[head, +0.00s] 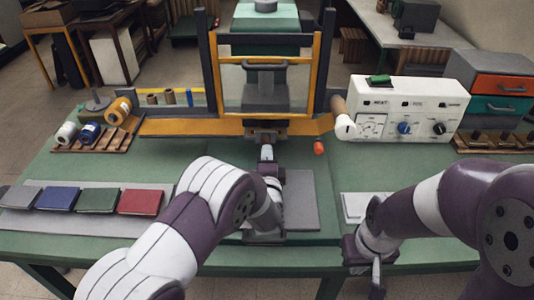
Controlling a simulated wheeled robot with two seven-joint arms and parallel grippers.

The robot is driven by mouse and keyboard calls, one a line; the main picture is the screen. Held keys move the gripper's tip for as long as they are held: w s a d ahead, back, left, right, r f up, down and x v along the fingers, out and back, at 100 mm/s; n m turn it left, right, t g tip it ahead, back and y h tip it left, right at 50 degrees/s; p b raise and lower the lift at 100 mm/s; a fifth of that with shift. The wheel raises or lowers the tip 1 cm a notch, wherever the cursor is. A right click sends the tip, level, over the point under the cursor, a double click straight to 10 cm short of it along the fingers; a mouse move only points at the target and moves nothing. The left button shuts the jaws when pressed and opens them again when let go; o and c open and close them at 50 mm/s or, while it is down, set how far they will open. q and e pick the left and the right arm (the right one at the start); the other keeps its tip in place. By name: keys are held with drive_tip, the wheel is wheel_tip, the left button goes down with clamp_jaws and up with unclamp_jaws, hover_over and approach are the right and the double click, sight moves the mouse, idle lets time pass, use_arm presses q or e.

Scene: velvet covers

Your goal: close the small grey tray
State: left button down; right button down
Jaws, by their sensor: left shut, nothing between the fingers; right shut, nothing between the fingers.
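A small grey tray-like part (268,134) shows at the foot of the press, low between its yellow and dark uprights. Its front is partly hidden, and I cannot tell how far out it stands. My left gripper (266,153) is shut and empty. It points away from me toward this part, with its tip right in front of it; I cannot tell whether they touch. My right gripper (377,272) is shut and empty, low at the table's front edge on the right, far from the press.
A flat grey plate (302,202) lies under my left wrist. A white control box (406,108) with knobs stands right of the press, near an orange-tipped piece (319,147). Coloured covers (98,200) lie at left, below spools on a wooden rack (116,137). A drawer unit (497,88) stands far right.

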sight(267, 143)
use_arm(q)
drive_tip(key=w+b, duration=0.1)
drive_tip(key=w, duration=0.3)
drive_tip(key=shift+w+b, duration=0.1)
drive_tip(key=shift+b, duration=0.3)
drive_tip(key=shift+r, duration=0.2)
drive_tip(key=shift+r, duration=0.1)
